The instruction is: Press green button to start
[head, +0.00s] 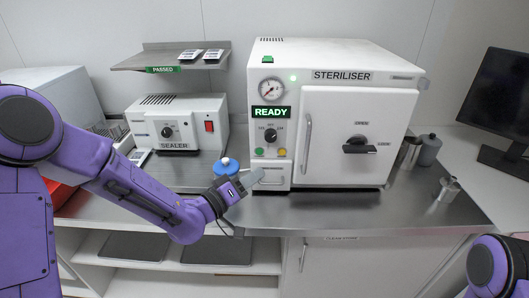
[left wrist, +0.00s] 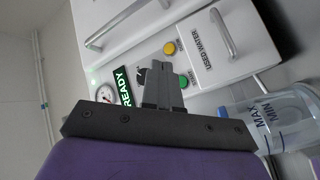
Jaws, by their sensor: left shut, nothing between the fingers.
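The white steriliser (head: 345,225) stands on the steel counter, its door closed and its display (head: 271,112) reading READY. On its panel, the green button (head: 259,151) sits left of a yellow button (head: 282,152), below a black knob (head: 270,135). My left gripper (head: 257,175) is shut and empty, just below the green button in the head view. In the left wrist view, its fingers (left wrist: 160,72) point at the panel beside the green button (left wrist: 185,81); contact cannot be told. My right gripper is out of view.
The sealer (head: 178,125) is to the left. Metal canisters (head: 447,190) and a monitor (head: 495,105) are to the right.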

